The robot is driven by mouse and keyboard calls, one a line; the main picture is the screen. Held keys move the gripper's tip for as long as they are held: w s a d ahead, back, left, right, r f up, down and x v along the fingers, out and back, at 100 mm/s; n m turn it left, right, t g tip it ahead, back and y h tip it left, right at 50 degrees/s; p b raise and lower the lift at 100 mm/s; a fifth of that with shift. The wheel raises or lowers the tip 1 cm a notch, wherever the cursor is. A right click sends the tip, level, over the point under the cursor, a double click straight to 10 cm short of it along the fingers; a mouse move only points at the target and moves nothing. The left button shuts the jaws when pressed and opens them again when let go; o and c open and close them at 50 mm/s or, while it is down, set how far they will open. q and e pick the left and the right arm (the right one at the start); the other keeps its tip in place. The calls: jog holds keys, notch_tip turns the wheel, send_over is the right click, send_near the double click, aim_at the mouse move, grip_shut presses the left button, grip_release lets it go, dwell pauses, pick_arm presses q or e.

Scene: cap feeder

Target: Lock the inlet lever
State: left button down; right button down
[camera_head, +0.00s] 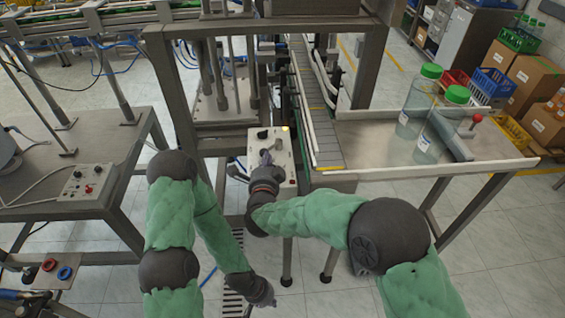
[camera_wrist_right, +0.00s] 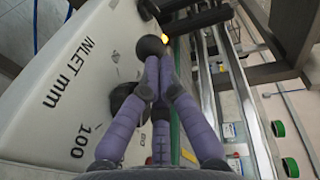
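The pale control box (camera_head: 284,172) stands beside the conveyor. In the right wrist view its face (camera_wrist_right: 60,70) reads "INLET mm" and "100". A black ball knob (camera_wrist_right: 150,47) shows just beyond my right fingertips. A round black knob (camera_wrist_right: 122,98) is partly hidden behind a finger. I cannot tell which part is the inlet lever. My right gripper (camera_wrist_right: 157,68) has its purple fingers drawn together at the ball knob; a grip on it is not clear. In the head view my right gripper (camera_head: 266,156) is over the box. My left gripper (camera_head: 266,298) hangs low, away from the box; its fingers are unclear.
The conveyor (camera_head: 318,110) runs right of the box. A side table (camera_head: 390,165) holds green-capped bottles (camera_head: 418,100) and a red-knobbed handle (camera_head: 477,118). A steel frame (camera_head: 170,80) stands behind. A bench with a switch box (camera_head: 86,182) is at left.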

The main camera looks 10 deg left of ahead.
jog(key=shift+w+a+f+b, duration=0.1)
jog(key=shift+a+b, duration=0.1)
jog(key=shift+a, duration=0.3)
jog(key=shift+w+a+f+b, duration=0.1)
jog(key=shift+a+b, duration=0.05)
jog(key=shift+a, duration=0.3)
jog(key=shift+w+a+r+b, duration=0.15)
jog(key=shift+w+a+b, duration=0.15)
jog(key=shift+a, duration=0.4)
jog(key=shift+w+a+b, duration=0.3)
jog(key=shift+w+a, duration=0.3)
jog(key=shift+a, duration=0.2)
jog(key=shift+w+a, duration=0.6)
jog(key=shift+w, duration=0.1)
jog(key=shift+a, duration=0.1)
